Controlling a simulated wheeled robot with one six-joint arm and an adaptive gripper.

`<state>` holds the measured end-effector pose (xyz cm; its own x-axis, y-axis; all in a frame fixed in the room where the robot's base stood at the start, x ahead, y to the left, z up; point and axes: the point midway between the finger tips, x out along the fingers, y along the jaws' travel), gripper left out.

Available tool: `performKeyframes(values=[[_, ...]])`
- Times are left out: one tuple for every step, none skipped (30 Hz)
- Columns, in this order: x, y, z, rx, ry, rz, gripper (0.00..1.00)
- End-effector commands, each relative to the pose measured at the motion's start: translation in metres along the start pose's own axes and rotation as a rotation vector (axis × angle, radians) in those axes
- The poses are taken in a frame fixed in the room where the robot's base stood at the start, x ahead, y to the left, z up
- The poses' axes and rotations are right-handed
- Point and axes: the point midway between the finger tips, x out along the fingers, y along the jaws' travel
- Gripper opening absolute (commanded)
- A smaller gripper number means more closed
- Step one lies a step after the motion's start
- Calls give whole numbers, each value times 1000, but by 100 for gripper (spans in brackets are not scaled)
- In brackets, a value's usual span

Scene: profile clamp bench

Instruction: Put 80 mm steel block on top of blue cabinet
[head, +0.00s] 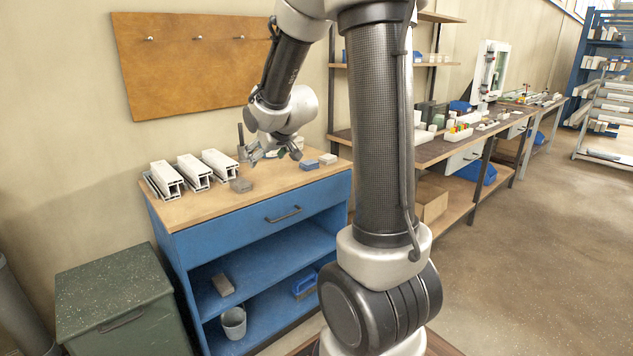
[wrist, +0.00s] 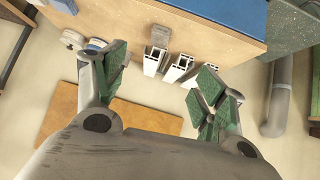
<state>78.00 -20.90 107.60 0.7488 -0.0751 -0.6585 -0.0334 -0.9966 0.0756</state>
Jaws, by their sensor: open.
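The blue cabinet (head: 178,247) has a wooden top, a drawer and open shelves; its top (wrist: 110,20) also shows in the wrist view. A grey block (head: 241,185) lies on that top in front of the white profiles; it appears in the wrist view (wrist: 160,35). Another grey block (head: 223,284) lies on the upper open shelf. Which of these is the 80 mm steel block I cannot tell. My gripper (head: 274,151) is open and empty above the cabinet top, apart from both blocks. Its green-padded fingers (wrist: 160,82) are spread wide in the wrist view.
Three white profiles (head: 194,172) stand on the cabinet top's left side. A grey cup (head: 233,322) and a blue bin (head: 304,285) are below.

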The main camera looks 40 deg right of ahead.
Motion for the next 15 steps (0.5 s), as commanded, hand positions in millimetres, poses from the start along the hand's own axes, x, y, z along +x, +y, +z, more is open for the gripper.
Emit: performKeyframes(values=[[-33, -4, 4, 1, -31, 4, 71], [-52, -6, 11, 3, -60, 5, 71], [-76, -9, 21, 8, -100, 6, 71], [-94, -12, 30, 10, -129, 4, 71], [-112, -15, 40, 13, -160, 1, 71], [-135, -18, 54, 17, -199, -3, 71], [-152, -21, 66, 19, -228, -8, 71], [-168, -24, 77, 21, -256, -15, 71], [-188, -28, 92, 21, -292, -23, 71], [-202, -31, 104, 23, -317, -30, 71], [-214, -33, 115, 24, -342, -38, 71], [-229, -36, 128, 23, -371, -47, 71], [-238, -38, 137, 23, -389, -54, 71], [-246, -40, 146, 23, -407, -60, 71], [-255, -42, 155, 23, -427, -67, 71]])
